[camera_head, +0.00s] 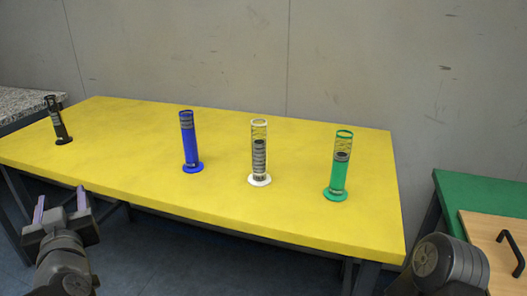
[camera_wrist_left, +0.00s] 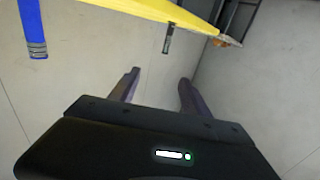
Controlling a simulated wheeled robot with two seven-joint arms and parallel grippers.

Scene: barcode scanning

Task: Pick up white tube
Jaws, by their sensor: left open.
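My left gripper (camera_head: 60,203) is open and empty in front of the table's left front edge, well to the left of the white tube. Its open fingers also show in the left wrist view (camera_wrist_left: 158,92); I cannot make out the white tube there. Part of my right arm shows at the lower right of the head view, but its gripper does not.
The yellow table (camera_head: 120,160) also holds a black tube (camera_head: 57,120), a blue tube (camera_head: 190,143) left of the white one, and a green tube (camera_head: 339,168) right of it. A green table (camera_head: 470,195) with a wooden board (camera_head: 495,235) stands at right. A wall is behind.

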